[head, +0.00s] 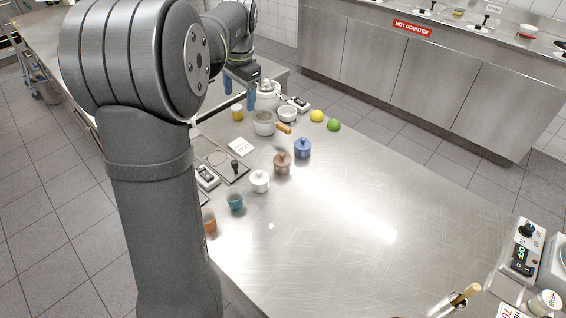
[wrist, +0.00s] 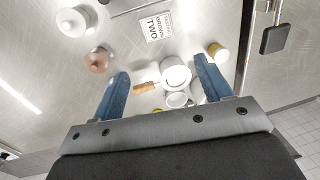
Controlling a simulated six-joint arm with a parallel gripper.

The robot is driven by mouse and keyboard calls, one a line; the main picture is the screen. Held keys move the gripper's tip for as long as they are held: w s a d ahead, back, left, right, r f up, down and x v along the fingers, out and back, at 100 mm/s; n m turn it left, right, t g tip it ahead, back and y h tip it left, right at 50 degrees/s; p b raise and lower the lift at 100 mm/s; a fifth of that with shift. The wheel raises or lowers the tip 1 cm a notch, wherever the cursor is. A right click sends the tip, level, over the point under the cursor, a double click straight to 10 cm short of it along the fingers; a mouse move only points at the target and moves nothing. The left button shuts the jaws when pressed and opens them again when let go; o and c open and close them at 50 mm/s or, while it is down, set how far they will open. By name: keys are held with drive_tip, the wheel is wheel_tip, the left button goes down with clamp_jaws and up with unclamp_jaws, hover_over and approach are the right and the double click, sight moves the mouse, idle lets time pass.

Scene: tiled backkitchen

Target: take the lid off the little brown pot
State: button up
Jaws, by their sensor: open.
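The little brown pot (head: 282,164) stands on the steel counter in the head view, its brown knobbed lid appearing to sit on top. It also shows left of my gripper in the wrist view (wrist: 98,62). A blue lidded pot (head: 303,149) stands just right of it and a white lidded pot (head: 260,182) to its left; the white one shows again in the wrist view (wrist: 76,21). My gripper (head: 240,93) is open and empty, high above the counter's far end, away from the brown pot. Its blue fingers (wrist: 161,68) frame a wooden-handled saucepan below.
A saucepan (head: 263,123), a white bowl (head: 288,114), a yellow cup (head: 237,113), a lemon (head: 317,116) and a lime (head: 334,125) stand at the far end. A printed card (head: 240,147) lies near the brown pot. The counter's middle right is clear.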

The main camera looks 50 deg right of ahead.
drive_tip(key=c, duration=0.6)
drive_tip(key=s+a+r+g+h, duration=0.2)
drive_tip(key=s+a+h, duration=0.25)
drive_tip(key=s, duration=0.85)
approach(282, 154)
drive_tip(key=shift+m, duration=0.3)
drive_tip(key=x, duration=0.9)
